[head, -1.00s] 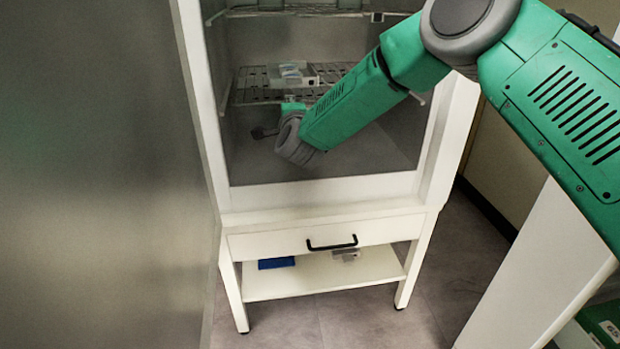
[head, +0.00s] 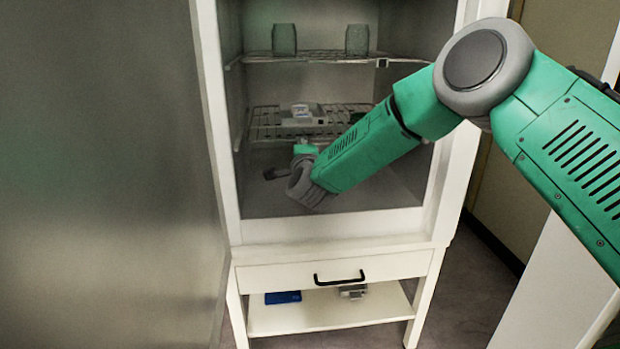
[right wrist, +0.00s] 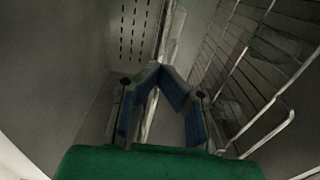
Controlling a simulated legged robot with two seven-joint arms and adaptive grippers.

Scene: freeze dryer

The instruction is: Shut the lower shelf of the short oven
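The short oven (head: 232,190) stands open ahead in the head view, with a white frame and grey inside. Its lower shelf (head: 262,122) is a wire rack carrying a small pale box (head: 303,115). The arm hides the rack's right front part, and how far it slides out is hard to tell. My right gripper (head: 273,173) is inside the oven, appearing below and in front of the lower shelf's left part. In the right wrist view its blue-padded fingers (right wrist: 157,68) meet at the tips with nothing seen between them. My left gripper is not in view.
An upper wire shelf (head: 300,57) holds two glass jars (head: 284,40). A large grey door panel (head: 100,180) fills the left side. A drawer with a black handle (head: 340,278) lies below. In the right wrist view, a wire rack (right wrist: 245,75) runs close along the right.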

